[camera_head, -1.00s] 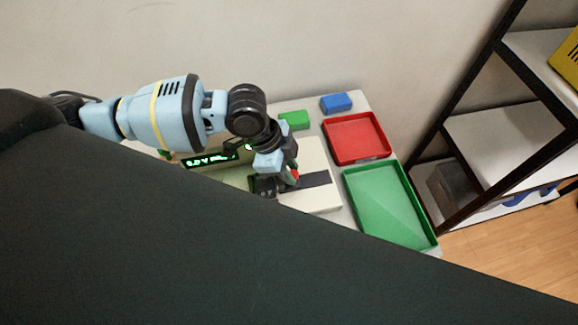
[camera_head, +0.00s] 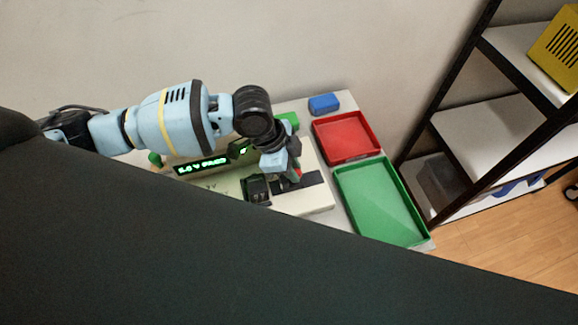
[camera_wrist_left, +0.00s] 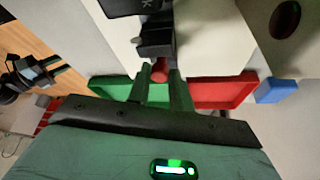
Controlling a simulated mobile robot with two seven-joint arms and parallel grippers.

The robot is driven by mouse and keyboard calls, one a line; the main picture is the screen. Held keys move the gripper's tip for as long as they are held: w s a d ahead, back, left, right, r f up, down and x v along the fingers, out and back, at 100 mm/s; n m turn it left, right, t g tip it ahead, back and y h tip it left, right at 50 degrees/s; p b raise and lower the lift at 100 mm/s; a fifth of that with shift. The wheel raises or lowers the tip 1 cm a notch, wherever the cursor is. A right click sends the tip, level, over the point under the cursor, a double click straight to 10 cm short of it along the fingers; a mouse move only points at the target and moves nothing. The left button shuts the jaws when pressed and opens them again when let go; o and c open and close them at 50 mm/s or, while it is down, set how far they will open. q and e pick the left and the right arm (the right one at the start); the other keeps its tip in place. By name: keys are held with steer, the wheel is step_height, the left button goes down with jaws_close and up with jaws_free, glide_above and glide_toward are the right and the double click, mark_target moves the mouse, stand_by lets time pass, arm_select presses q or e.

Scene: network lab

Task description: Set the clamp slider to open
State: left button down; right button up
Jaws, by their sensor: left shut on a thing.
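The clamp slider's red knob (camera_wrist_left: 160,70) shows between my left gripper's fingertips (camera_wrist_left: 160,82) in the left wrist view. The gripper is shut on it. In the head view a bit of red (camera_head: 299,172) shows at the fingertips of my left gripper (camera_head: 296,175). A dark strip (camera_head: 313,179) and a black block (camera_head: 256,188) lie beside it on the pale fixture (camera_head: 318,200). The fingers hide much of the slider. A dark two-pronged part (camera_wrist_left: 45,70), apparently my right gripper, is small at the left wrist view's left edge.
A lit green display (camera_head: 202,164) stands behind the fixture. A red tray (camera_head: 345,157) and a green tray (camera_head: 420,238) lie to its right. A blue block (camera_head: 324,103) and a green block (camera_head: 290,120) lie at the back. A black-framed shelf (camera_head: 480,125) stands right of the table.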

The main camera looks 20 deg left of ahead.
arm_select(q)
steer(key=c, duration=1.3)
jaws_free()
steer(key=shift+w+d, duration=0.15)
steer(key=shift+d, duration=0.1)
steer(key=shift+o, duration=0.2)
steer(key=shift+a, duration=0.1)
steer(key=v, duration=0.6)
steer(key=shift+a+r, duration=0.1)
steer(key=shift+r, duration=0.25)
steer(key=shift+a+r+p, duration=0.25)
steer(key=shift+r+p, duration=0.05)
steer(key=shift+r, duration=0.25)
steer(key=shift+d, duration=0.1)
